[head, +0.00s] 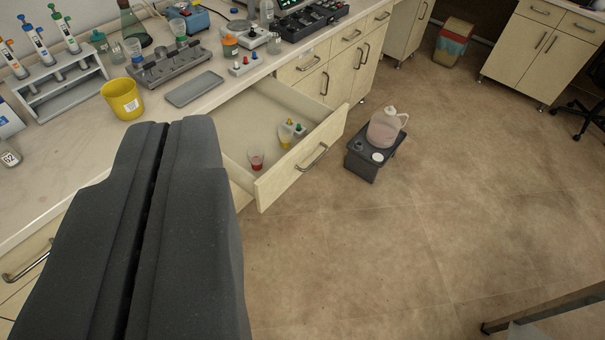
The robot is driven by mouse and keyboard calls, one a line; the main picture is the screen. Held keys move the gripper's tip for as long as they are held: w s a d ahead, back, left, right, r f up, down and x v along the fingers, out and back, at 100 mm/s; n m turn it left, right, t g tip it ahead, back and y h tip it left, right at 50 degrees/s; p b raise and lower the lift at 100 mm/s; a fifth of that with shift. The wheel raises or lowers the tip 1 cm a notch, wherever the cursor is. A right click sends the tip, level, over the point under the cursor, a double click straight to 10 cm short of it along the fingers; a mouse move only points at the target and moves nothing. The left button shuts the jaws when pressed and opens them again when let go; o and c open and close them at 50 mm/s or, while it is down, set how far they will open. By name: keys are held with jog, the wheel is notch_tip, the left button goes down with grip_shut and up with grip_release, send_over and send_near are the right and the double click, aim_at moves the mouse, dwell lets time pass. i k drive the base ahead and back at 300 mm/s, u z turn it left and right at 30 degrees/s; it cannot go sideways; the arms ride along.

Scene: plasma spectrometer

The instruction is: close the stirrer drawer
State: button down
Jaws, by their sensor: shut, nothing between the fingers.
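The drawer (301,166) is pulled out from under the bench, with a cream wooden front and a metal bar handle (312,158). Inside it stand a small cup with red contents (256,158) and a cup with yellow contents (285,133). My gripper (185,126) is large and dark in the left foreground. Its two fingers lie together with only a thin dark seam, shut and empty. It covers part of the drawer's left end and the bench front. The fingertips appear left of the drawer, and I see no contact with it.
The bench top (60,170) holds a yellow cup (122,98), a grey tray (194,88) and a pipette rack (62,85). A dark box with a jug (385,128) stands on the floor beyond the drawer. The floor (400,240) at the right is mostly clear.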

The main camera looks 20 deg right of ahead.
aim_at(253, 116)
jog(key=i, duration=0.95)
jog(key=u, duration=0.05)
